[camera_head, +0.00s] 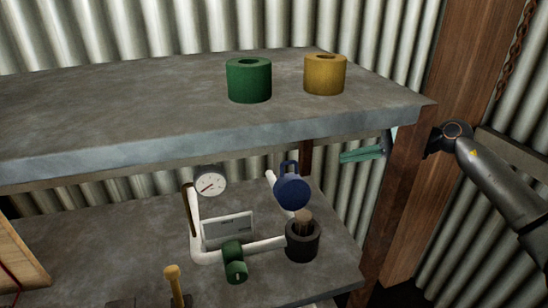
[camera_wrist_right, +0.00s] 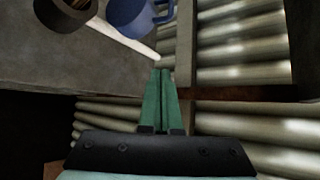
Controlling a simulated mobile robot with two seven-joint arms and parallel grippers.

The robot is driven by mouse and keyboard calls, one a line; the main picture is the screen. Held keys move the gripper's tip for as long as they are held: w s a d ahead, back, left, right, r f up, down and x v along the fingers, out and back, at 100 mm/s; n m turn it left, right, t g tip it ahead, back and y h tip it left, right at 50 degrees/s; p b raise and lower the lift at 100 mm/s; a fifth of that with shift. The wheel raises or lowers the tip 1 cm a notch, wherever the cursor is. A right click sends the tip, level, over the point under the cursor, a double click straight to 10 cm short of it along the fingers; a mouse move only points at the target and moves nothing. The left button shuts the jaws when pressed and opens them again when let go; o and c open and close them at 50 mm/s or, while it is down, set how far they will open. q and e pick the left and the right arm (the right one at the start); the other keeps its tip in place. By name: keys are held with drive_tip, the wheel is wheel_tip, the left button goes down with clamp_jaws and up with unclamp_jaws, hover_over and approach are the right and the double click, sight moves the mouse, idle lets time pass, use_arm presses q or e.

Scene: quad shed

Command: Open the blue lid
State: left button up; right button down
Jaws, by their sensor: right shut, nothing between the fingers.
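The blue lid (camera_head: 292,191) is round with a loop handle on top. It stands tilted up beside a dark cylindrical pot (camera_head: 303,242) on the lower shelf, its round face toward the head camera. In the right wrist view the blue lid (camera_wrist_right: 130,14) is at the top, with the dark pot (camera_wrist_right: 66,12) to its left. My right gripper (camera_head: 343,157) has green fingers and is shut and empty, to the right of the lid and apart from it. The shut fingertips (camera_wrist_right: 160,72) point toward the lid in the right wrist view. My left gripper is not in view.
A green cylinder (camera_head: 249,82) and a yellow cylinder (camera_head: 325,76) stand on the upper shelf (camera_head: 130,100). A wooden post (camera_head: 396,200) stands near my right arm. White pipes with a gauge (camera_head: 209,181) and a green valve (camera_head: 235,263) are left of the pot.

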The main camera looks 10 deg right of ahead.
drive_tip(key=p, duration=0.3)
hover_over(290, 183)
drive_tip(key=d, duration=0.4)
drive_tip(key=shift+f, duration=1.25)
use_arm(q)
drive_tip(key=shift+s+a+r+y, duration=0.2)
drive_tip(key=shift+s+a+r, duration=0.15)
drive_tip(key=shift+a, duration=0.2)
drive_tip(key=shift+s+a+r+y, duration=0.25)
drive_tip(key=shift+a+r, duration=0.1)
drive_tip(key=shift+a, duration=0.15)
use_arm(e)
drive_tip(key=shift+s, duration=0.3)
